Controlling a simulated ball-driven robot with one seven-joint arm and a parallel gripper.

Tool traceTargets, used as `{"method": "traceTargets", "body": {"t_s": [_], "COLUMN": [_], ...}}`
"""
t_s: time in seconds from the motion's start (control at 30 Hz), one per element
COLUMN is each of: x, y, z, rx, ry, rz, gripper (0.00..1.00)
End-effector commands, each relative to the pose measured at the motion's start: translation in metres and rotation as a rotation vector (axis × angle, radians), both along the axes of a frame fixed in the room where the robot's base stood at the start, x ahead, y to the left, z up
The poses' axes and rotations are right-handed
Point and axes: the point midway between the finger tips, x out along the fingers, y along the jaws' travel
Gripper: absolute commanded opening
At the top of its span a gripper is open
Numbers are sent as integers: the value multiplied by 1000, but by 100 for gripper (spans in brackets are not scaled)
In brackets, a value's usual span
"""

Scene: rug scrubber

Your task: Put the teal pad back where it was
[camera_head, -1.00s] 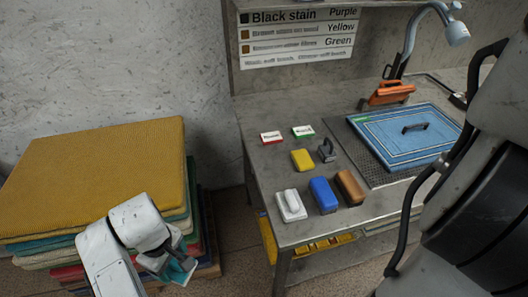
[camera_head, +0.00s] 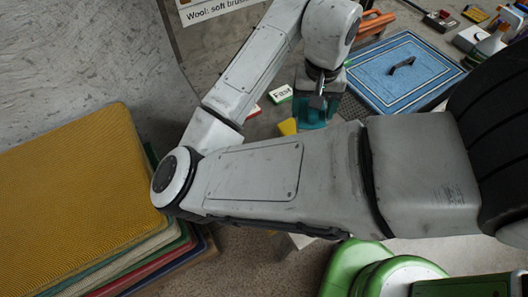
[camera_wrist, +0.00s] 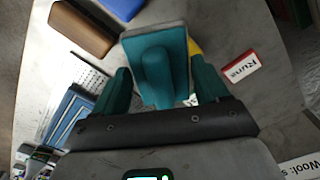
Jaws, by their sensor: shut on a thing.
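The teal pad (camera_wrist: 176,48) has a pale grey face along one edge and a raised teal grip in its middle. In the wrist view my gripper (camera_wrist: 160,82) has a teal finger on each side of that grip and is shut on the pad. In the head view my gripper (camera_head: 318,98) points down over the workbench, with the teal pad (camera_head: 312,116) below it. The pad is beside a yellow pad (camera_head: 288,127), which is mostly hidden. I cannot tell whether the teal pad touches the bench. My arm hides much of the bench's near part.
A brown block (camera_wrist: 82,28) and a blue block (camera_wrist: 122,6) show in the wrist view. A red-edged card (camera_wrist: 240,67) lies on the bench. The blue rug (camera_head: 400,72) with a dark handle lies to the right. Stacked rugs (camera_head: 75,190) stand at left.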

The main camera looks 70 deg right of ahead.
Motion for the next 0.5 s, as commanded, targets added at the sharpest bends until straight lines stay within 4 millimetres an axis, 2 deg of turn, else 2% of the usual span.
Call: {"method": "traceTargets", "body": {"t_s": [0.03, 0.1, 0.2, 0.33, 0.5], "x": [-13, -24, -30, -18, 11], "y": [-1, -1, 1, 8, 25], "z": [3, 7, 8, 2, -14], "rx": [3, 6, 9, 10, 10], "ry": [-5, -8, -10, -9, -7], "rz": [-57, -107, -141, -144, -137], "gripper": [47, 47, 47, 47, 47]}}
